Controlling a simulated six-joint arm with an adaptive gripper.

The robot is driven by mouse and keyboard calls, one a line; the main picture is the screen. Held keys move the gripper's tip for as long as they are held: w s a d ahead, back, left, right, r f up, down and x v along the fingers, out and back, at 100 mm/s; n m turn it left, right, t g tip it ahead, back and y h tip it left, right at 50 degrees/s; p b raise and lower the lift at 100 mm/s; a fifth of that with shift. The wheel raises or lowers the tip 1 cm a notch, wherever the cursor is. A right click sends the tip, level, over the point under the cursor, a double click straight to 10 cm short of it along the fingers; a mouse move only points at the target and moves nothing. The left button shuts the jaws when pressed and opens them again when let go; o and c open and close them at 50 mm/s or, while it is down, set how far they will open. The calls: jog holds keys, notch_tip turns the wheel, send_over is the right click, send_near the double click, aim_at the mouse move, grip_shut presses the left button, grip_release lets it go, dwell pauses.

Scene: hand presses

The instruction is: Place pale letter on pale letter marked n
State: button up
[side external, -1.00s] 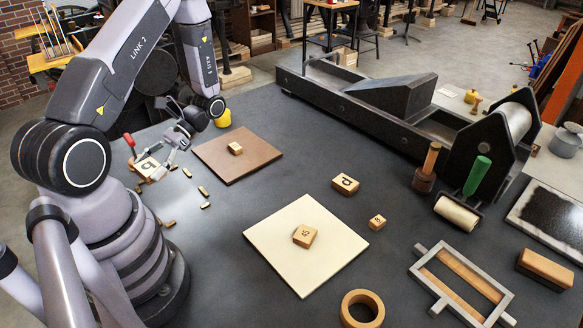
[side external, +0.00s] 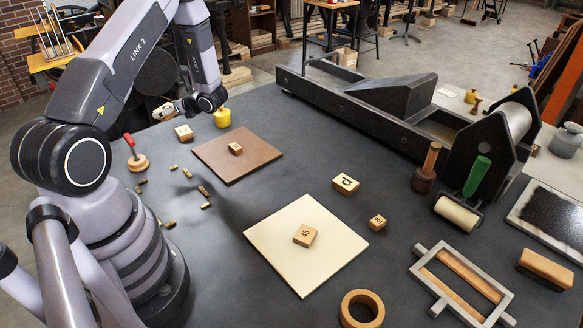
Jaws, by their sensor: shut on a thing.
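My gripper (side external: 167,109) is at the upper left, shut on a pale letter block (side external: 162,111) and holding it in the air; its letter cannot be read. Another pale block (side external: 184,132) with a small dark mark sits on the dark table just below and to the right of it. A larger pale block (side external: 345,184) with a letter like a d or p lies right of centre. A block (side external: 305,236) with a small mark sits on the cream board (side external: 275,240). I cannot tell which is marked n.
A small block (side external: 235,149) sits on the brown board (side external: 245,168), another (side external: 377,222) on the table. Several brass pieces (side external: 187,173) and a red-handled tool (side external: 135,155) lie near my base. A yellow pot (side external: 222,117) stands close to my wrist. The press (side external: 400,110) fills the back right.

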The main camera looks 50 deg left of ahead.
jog(key=w+a+f, duration=0.2)
jog(key=w+a, duration=0.1)
jog(key=a, duration=0.1)
send_over(183, 130)
notch_tip(183, 130, down, 6)
jog(key=shift+d+f, duration=0.15)
jog(key=shift+f, duration=1.6)
jog(key=shift+f, duration=0.1)
jog(key=o, duration=1.1)
